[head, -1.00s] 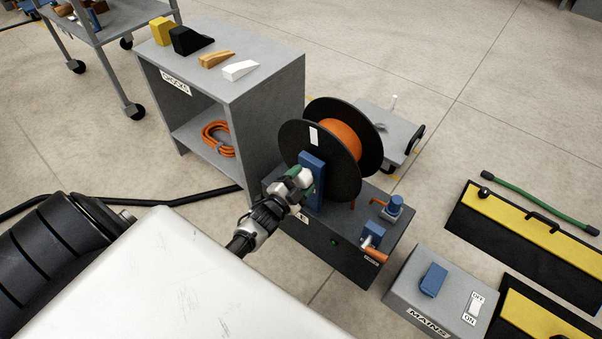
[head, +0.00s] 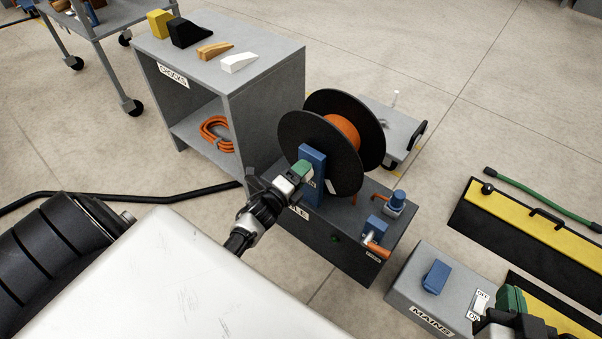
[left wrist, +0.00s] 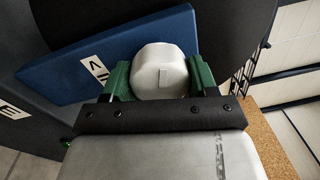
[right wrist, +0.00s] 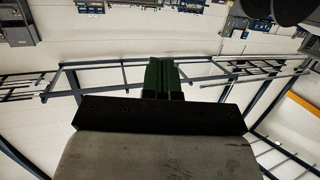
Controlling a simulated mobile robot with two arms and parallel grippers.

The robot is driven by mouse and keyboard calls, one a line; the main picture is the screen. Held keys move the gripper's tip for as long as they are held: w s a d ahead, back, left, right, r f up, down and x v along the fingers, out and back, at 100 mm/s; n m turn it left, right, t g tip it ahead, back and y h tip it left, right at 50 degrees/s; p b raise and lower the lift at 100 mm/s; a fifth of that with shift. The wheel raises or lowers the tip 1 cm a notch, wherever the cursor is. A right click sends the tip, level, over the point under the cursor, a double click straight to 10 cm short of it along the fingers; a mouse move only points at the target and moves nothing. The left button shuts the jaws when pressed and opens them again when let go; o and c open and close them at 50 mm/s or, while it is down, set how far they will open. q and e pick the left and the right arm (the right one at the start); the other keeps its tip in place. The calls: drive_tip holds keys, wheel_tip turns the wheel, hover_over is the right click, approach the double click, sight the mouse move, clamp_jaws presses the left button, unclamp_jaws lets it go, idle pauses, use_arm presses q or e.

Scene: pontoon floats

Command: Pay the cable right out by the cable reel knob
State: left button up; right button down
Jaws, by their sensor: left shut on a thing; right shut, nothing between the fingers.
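The cable reel (head: 292,128) has black flanges and orange cable (head: 341,130) wound on its drum. It stands on a dark grey box (head: 345,255), with a blue upright (head: 312,160) in front. A white mark (head: 331,186) sits low on the near flange. My left gripper (head: 303,170) is at the blue upright. The left wrist view shows it shut on a pale, many-sided knob (left wrist: 160,72), which the gripper hides in the head view. My right gripper (head: 511,303) is shut and empty, by the mains box's right end; its green fingers meet in the right wrist view (right wrist: 161,76).
A grey cabinet (head: 225,85) stands behind left, yellow-black ramps (head: 520,225) right. Open floor lies behind.

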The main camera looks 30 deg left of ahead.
use_arm(q)
drive_tip(key=shift+f+m+b, duration=0.1)
drive_tip(key=shift+m+b, duration=0.25)
drive_tip(key=shift+m, duration=0.85)
use_arm(e)
drive_tip(key=shift+w+a+r+t, duration=0.2)
drive_tip(key=shift+r+t, duration=0.45)
drive_tip(key=shift+r, duration=0.05)
drive_tip(key=shift+w+a+r+t, duration=0.15)
drive_tip(key=shift+r+t, duration=0.5)
use_arm(q)
drive_tip(key=o, duration=0.9)
drive_tip(key=shift+s, duration=0.15)
drive_tip(key=s, duration=0.3)
drive_tip(key=s+p, duration=0.1)
drive_tip(key=s, duration=0.3)
drive_tip(key=s+a+p, duration=0.1)
drive_tip(key=s, duration=0.2)
drive_tip(key=shift+s+f, duration=0.2)
drive_tip(key=shift+s, duration=0.05)
use_arm(e)
wheel_tip(320, 180, down, 5)
drive_tip(key=s+d+g, duration=0.1)
drive_tip(key=s+g, duration=0.1)
drive_tip(key=g, duration=0.3)
drive_tip(key=shift+d+f+h, duration=0.2)
drive_tip(key=shift+d+h, duration=0.1)
drive_tip(key=shift+h, duration=0.1)
use_arm(q)
drive_tip(key=shift+r, duration=0.1)
